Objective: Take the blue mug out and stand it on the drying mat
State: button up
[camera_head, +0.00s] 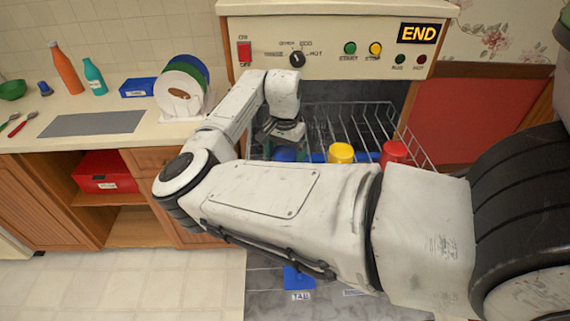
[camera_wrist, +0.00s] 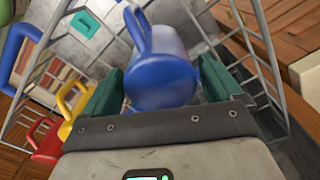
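The blue mug (camera_wrist: 162,80) sits in the wire rack of the pulled-out dishwasher (camera_wrist: 262,75), with its handle pointing away from my palm in the wrist view. My gripper (camera_wrist: 162,90) has its two green fingers on either side of the mug, close to its walls. I cannot tell whether they press on it. In the head view my gripper (camera_head: 283,140) points down over the rack, and only a bit of the blue mug (camera_head: 285,154) shows beneath it. The grey drying mat (camera_head: 93,123) lies flat and empty on the counter at the left.
A yellow mug (camera_head: 341,153) and a red mug (camera_head: 393,152) are in the rack nearby. A plate stand (camera_head: 182,112), a blue box (camera_head: 138,87), an orange bottle (camera_head: 66,70) and a teal bottle (camera_head: 94,77) stand behind or beside the mat. Red and green cutlery (camera_head: 22,124) lies left of it.

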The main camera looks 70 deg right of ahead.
jog(key=c, duration=0.9)
jog(key=shift+r, duration=0.15)
jog(key=shift+c, duration=0.2)
